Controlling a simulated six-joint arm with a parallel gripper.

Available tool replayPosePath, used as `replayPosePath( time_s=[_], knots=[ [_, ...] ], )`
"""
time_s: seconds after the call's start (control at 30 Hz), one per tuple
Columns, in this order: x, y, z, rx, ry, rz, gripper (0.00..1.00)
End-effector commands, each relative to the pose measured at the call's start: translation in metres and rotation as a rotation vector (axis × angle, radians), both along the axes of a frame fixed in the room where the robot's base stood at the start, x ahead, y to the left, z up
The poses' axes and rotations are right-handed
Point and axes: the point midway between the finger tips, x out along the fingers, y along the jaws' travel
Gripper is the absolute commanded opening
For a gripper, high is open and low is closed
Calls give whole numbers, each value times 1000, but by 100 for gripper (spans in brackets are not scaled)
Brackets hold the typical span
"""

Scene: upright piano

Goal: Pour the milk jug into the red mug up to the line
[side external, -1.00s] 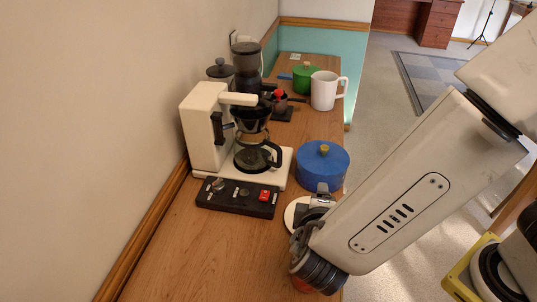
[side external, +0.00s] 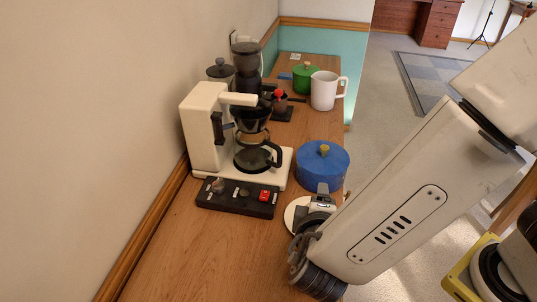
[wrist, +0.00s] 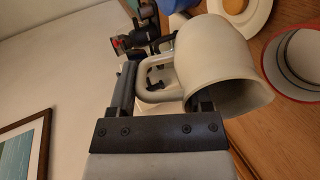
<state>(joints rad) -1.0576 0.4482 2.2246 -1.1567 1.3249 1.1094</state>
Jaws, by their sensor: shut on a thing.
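My gripper (wrist: 165,85) is shut on a cream jug (wrist: 225,75) at its handle side in the wrist view. The jug is tilted over, with its wide mouth turned to the lower right. A red-rimmed mug (wrist: 300,60) with a pale inside stands at the right edge of the wrist view, just beyond the jug's mouth and partly cut off. In the side view my gripper (side external: 314,270) is low over the near counter, and the jug and mug are hidden.
A black panel with a red switch (side external: 264,196), a coffee maker (side external: 205,125) and a blue pot (side external: 322,166) stand behind. A white plate (side external: 292,212) lies beside my gripper. A white pitcher (side external: 324,90) stands farther back. The near left counter (side external: 185,255) is clear.

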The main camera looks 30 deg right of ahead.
Motion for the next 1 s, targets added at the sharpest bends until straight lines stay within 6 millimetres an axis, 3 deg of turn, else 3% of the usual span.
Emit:
replayPosePath(
  time_s=[1.0],
  knots=[
    [-3, 3, 3, -43, -44, 1, 0]
  ],
)
